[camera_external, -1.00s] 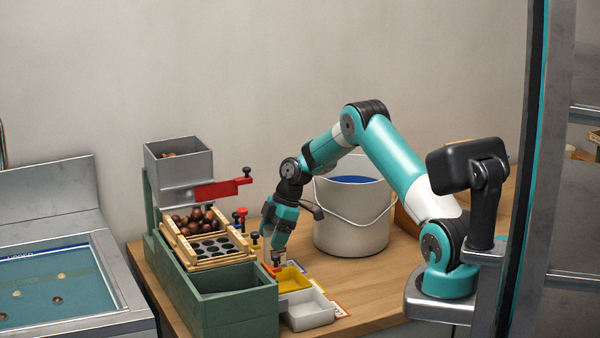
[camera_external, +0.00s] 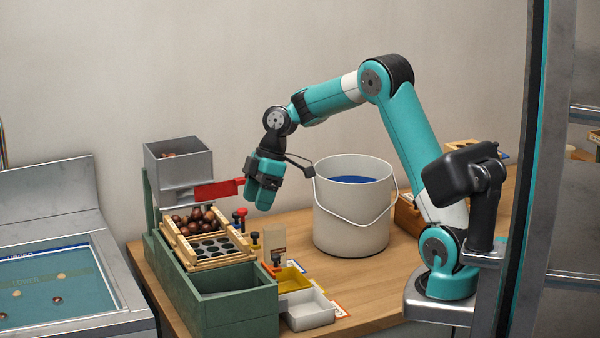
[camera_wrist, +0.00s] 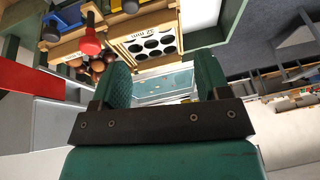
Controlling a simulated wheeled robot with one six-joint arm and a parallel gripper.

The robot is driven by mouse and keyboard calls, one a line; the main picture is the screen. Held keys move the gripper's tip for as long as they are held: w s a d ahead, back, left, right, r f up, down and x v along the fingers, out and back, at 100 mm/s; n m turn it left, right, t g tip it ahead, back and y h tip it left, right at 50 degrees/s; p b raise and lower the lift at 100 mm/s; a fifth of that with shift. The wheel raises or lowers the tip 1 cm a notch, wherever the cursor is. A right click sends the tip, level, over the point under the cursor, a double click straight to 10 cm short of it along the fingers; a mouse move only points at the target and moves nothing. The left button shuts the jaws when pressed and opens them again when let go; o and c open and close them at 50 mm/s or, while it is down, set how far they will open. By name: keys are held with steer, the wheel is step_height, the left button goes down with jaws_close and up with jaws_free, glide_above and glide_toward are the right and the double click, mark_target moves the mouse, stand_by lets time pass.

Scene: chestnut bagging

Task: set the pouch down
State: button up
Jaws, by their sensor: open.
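A tan paper pouch (camera_external: 274,239) stands upright beside the green machine, just behind the yellow tray (camera_external: 293,280). Its lower part is partly hidden by a black-topped knob. My gripper (camera_external: 259,203) is raised above the pouch and slightly left of it, apart from it. In the wrist view my gripper (camera_wrist: 163,78) has its two teal fingers spread with nothing between them. I cannot make out the pouch in the wrist view.
The green machine (camera_external: 238,317) carries a wooden sorting frame (camera_external: 238,261) with brown chestnuts, a grey hopper (camera_external: 180,168) and a red handle (camera_external: 217,189). A white tray (camera_external: 309,318) stands in front. A white bucket (camera_external: 350,225) stands to the right. Bare tabletop lies around the bucket.

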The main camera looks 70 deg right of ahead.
steer(key=s+a+r, duration=0.2)
steer(key=s+a, duration=0.3)
steer(key=a, duration=0.3)
steer(key=s+a+r, duration=0.2)
steer(key=s+a, duration=0.3)
steer(key=a, duration=0.3)
steer(key=s+a+g, duration=0.1)
steer(key=s+a, duration=0.2)
steer(key=s, duration=0.3)
steer(key=s+a+f+m, duration=0.1)
steer(key=s+a, duration=0.2)
steer(key=s, duration=0.4)
steer(key=s+a+g, duration=0.1)
steer(key=s+a, duration=0.3)
steer(key=s, duration=0.2)
steer(key=p+v, duration=0.2)
steer(key=a+p+v, duration=0.1)
steer(key=p+v, duration=0.1)
steer(key=p, duration=0.1)
steer(key=shift+d+r, duration=0.1)
steer(key=shift+r, duration=0.4)
